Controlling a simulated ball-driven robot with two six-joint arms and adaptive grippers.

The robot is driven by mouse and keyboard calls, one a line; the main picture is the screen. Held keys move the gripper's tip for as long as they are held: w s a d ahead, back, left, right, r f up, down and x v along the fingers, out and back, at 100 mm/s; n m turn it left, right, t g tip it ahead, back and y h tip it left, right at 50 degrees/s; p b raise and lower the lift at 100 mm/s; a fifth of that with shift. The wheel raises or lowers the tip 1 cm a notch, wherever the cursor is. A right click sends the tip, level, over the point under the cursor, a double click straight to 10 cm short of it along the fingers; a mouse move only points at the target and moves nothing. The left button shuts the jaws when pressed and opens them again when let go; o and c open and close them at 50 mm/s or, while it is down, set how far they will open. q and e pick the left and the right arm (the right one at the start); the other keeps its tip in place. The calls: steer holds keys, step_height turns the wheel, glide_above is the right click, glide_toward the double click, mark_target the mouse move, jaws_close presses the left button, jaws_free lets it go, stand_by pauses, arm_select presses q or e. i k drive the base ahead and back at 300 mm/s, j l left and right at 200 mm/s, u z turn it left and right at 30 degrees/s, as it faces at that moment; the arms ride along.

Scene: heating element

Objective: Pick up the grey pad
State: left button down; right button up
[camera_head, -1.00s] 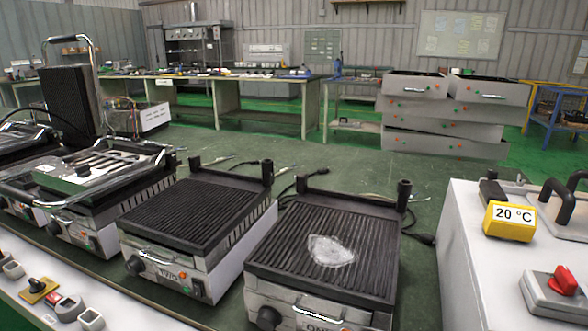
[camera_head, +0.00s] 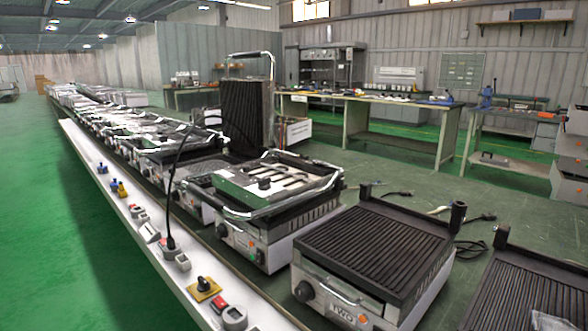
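I cannot make out a clear grey pad. A pale whitish patch (camera_head: 549,321) lies on the ribbed plate of the grill (camera_head: 530,285) at the bottom right; most of it is cut off by the picture's lower edge. I cannot tell whether it is a pad or a stain. Neither of my grippers shows.
A ribbed grill marked TWO (camera_head: 375,245) stands at the front, beside a grill carrying a metal frame (camera_head: 265,190). A long row of grills recedes to the left. A white ledge (camera_head: 160,262) holds switches and a plug. Open green floor (camera_head: 75,240) lies left.

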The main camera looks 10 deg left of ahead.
mark_target(179, 174)
steer(key=j+u, duration=0.15)
steer(key=u, duration=0.25)
steer(key=i+j+u, duration=0.1)
steer(key=u, duration=0.3)
steer(key=i+j, duration=0.45)
steer(key=j, duration=0.15)
steer(key=i+j+z, duration=0.15)
steer(key=i+j, duration=0.3)
steer(key=j, duration=0.1)
